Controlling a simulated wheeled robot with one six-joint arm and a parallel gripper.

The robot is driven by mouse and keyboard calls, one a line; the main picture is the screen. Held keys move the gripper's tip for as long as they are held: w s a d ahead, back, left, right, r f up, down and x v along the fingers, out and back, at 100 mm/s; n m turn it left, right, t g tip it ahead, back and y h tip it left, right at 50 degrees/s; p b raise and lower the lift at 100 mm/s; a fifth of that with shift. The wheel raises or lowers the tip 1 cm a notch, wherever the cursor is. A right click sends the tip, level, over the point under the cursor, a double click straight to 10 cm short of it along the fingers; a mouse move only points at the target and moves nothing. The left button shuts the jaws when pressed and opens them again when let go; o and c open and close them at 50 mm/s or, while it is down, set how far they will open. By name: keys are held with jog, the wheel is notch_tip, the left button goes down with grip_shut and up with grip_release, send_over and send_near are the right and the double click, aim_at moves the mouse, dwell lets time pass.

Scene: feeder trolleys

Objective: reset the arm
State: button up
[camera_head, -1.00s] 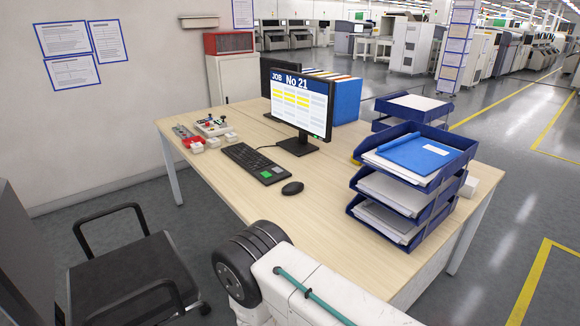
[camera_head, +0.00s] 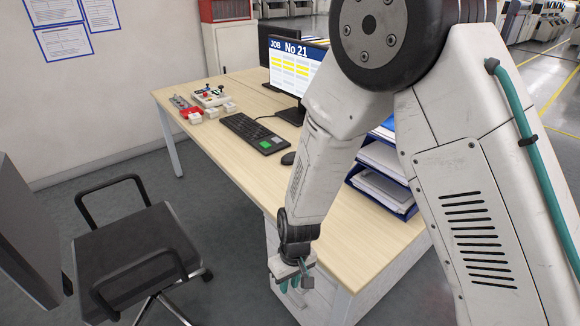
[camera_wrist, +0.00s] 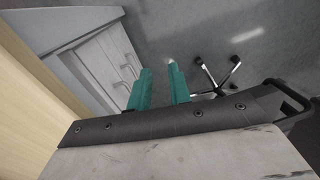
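My gripper (camera_head: 291,284) hangs down past the front edge of the wooden desk (camera_head: 222,160), low beside the desk's drawer unit. In the wrist view its two teal fingers (camera_wrist: 159,68) stand apart with nothing between them, and grey floor shows in the gap. My arm is folded up and over, and it covers the right part of the desk in the head view.
The office chair (camera_head: 140,255) stands left of my gripper; its wheeled base shows in the wrist view (camera_wrist: 220,78). The white drawer unit (camera_wrist: 108,65) is close on the left there. Monitor (camera_head: 296,70), keyboard (camera_head: 255,132) and paper trays (camera_head: 382,188) are on the desk.

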jog(key=s+d+r+m, duration=0.2)
jog(key=s+d+r, duration=0.3)
jog(key=d+r, duration=0.4)
jog(key=s+d+r+m+t, duration=0.1)
jog(key=s+d+r, duration=0.5)
jog(key=r, duration=0.9)
jog(key=s+d+r+m+t+h, duration=0.1)
jog(key=s+d+r+m, duration=0.2)
jog(key=s+d+r, duration=0.3)
jog(key=d+r, duration=0.5)
jog(key=r, duration=0.1)
jog(key=shift+d, duration=0.35)
